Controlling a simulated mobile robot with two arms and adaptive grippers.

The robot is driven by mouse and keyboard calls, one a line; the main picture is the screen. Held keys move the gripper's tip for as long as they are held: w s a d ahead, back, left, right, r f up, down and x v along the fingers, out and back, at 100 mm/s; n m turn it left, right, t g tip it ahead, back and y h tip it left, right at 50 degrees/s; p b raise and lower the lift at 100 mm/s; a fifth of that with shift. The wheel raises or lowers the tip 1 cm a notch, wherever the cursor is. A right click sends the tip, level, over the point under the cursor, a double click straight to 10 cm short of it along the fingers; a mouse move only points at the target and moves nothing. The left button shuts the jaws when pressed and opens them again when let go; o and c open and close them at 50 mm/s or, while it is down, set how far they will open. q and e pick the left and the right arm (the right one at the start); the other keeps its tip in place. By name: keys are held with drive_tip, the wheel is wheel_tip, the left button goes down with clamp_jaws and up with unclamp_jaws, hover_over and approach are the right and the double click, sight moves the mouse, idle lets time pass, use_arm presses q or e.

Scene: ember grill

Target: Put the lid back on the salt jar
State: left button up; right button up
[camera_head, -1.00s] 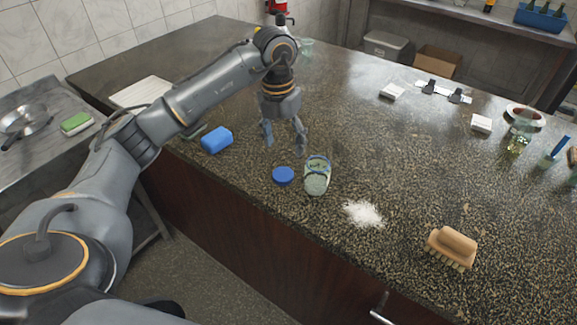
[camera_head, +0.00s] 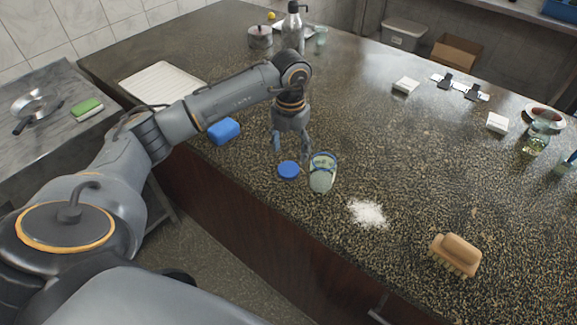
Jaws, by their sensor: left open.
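The salt jar (camera_head: 322,174) is a clear glass jar with pale contents, near the front edge of the speckled counter. It seems to lie on its side or tilt; I cannot tell for sure. The round blue lid (camera_head: 288,170) lies flat on the counter just left of the jar. My left gripper (camera_head: 291,151) is open, fingers pointing down, just behind and above the lid. One finger is close to the jar's far end; the view does not show whether they touch. My right gripper is not in view.
Spilled white salt (camera_head: 367,213) lies right of the jar. A wooden brush (camera_head: 456,254) lies at the front right. A blue sponge (camera_head: 223,131) lies on the left beneath my forearm. A metal bottle (camera_head: 293,30) stands at the back. The middle of the counter (camera_head: 370,130) is clear.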

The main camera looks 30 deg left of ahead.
sight(289, 168)
use_arm(q)
drive_tip(key=shift+f, duration=0.7)
wheel_tip(289, 168, down, 4)
drive_tip(key=p, duration=0.2)
drive_tip(key=shift+s+a+f+p, duration=0.1)
drive_tip(key=shift+f+p, duration=0.1)
drive_tip(key=shift+p, duration=0.2)
drive_tip(key=shift+f, duration=0.3)
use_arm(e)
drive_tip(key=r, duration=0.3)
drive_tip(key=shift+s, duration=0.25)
use_arm(q)
drive_tip(key=shift+c, duration=0.2)
drive_tip(key=c, duration=0.5)
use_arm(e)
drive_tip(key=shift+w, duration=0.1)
